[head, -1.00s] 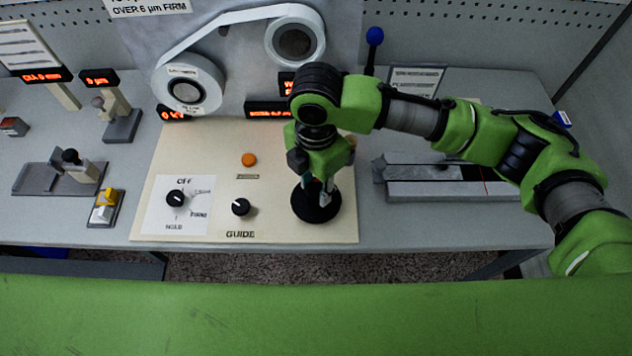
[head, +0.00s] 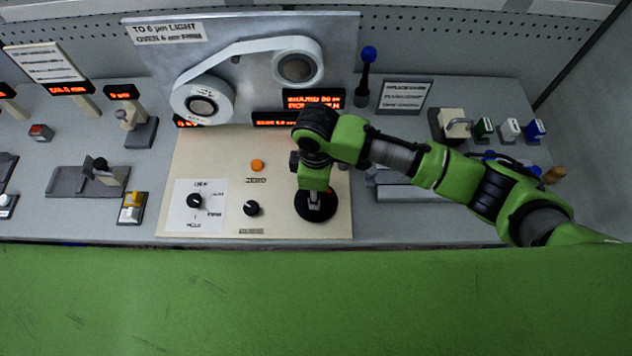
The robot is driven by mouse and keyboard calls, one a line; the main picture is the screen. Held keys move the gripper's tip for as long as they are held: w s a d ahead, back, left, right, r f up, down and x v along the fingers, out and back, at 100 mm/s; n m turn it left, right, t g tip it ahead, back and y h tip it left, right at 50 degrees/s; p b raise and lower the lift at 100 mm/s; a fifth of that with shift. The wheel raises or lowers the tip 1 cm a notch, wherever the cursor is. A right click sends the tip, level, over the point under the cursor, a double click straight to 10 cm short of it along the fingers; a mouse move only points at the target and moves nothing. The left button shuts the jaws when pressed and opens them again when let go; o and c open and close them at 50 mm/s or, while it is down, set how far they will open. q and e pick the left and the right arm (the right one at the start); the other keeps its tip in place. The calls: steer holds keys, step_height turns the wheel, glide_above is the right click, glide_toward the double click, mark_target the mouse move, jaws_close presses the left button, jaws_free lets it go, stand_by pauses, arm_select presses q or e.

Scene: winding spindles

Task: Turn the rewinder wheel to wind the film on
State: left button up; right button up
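The rewinder wheel looks to be the black disc (head: 328,212) at the right of the cream panel. My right gripper (head: 314,203) points down over the disc, its tips at the disc's middle. Whether the fingers are closed on a knob or handle there is hidden by the wrist and too small to tell. The pale film runs in a band (head: 245,47) between the left reel (head: 222,92) and the right reel (head: 298,68) on the upright grey plate. My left gripper is not in view.
The cream panel (head: 240,150) also holds an orange button (head: 257,165), a black dial (head: 253,208) and a mode selector (head: 195,201). A blue-knobbed lever (head: 369,54) stands behind my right arm. Red-lit displays (head: 313,98) sit below the reels.

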steer(key=m+p, duration=0.1)
steer(key=m, duration=0.3)
steer(key=shift+m, duration=0.3)
steer(key=m, duration=0.4)
steer(key=shift+m, duration=0.3)
steer(key=o, duration=1.1)
step_height(320, 180, up, 12)
